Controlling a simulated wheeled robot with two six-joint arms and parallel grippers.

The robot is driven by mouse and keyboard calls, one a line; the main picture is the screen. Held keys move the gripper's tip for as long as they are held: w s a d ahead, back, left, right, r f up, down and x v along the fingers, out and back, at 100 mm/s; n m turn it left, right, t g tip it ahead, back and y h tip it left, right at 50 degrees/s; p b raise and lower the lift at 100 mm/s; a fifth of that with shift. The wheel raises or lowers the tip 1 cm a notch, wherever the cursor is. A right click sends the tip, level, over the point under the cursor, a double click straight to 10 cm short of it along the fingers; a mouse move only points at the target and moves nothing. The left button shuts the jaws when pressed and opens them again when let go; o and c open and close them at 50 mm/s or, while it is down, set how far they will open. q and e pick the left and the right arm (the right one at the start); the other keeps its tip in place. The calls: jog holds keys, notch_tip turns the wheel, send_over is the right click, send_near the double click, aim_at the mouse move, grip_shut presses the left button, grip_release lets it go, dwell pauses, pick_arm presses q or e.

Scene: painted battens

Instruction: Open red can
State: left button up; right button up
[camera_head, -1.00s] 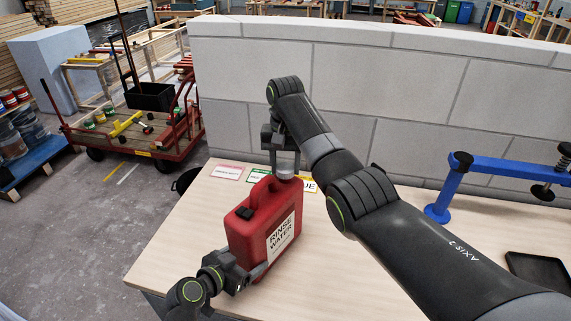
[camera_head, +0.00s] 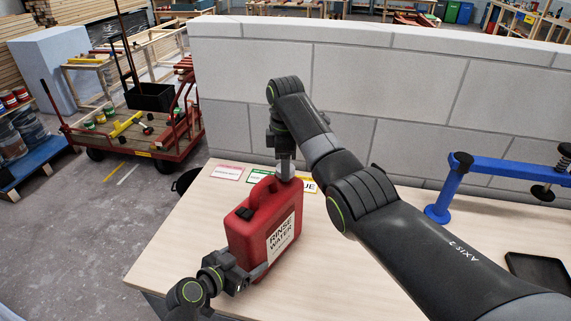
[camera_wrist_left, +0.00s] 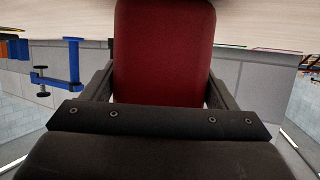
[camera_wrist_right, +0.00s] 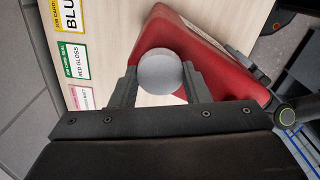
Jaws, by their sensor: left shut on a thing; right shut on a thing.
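The red can (camera_head: 255,222), labelled "RINSE WATER", stands upright on the wooden table (camera_head: 190,235). My left gripper (camera_head: 254,274) is shut on the lower body of the can; in the left wrist view the red can (camera_wrist_left: 163,55) sits between its two fingers. My right gripper (camera_head: 285,158) comes from above at the can's far top end. In the right wrist view it is shut on the round grey cap (camera_wrist_right: 161,72), with a finger on each side. The red can (camera_wrist_right: 200,50) shows behind the cap in that view. The cap's underside is hidden.
Job cards with pink (camera_head: 227,172), green and yellow bands lie behind the can. A blue clamp stand (camera_head: 440,205) and a black tray (camera_head: 540,270) are at the right. A grey block wall (camera_head: 400,90) runs behind the table. A red cart (camera_head: 130,130) stands on the floor at left.

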jog(key=n, duration=0.5)
jog(key=shift+d+r, duration=0.1)
jog(key=n, duration=0.5)
jog(key=shift+n, duration=0.4)
jog(key=shift+w, duration=0.1)
jog(key=shift+r, duration=0.15)
jog(key=shift+r, duration=0.95)
jog(key=shift+r, duration=2)
pick_arm(q)
jog(key=o, duration=1.8)
jog(key=shift+o, duration=0.2)
jog(key=shift+a, duration=0.1)
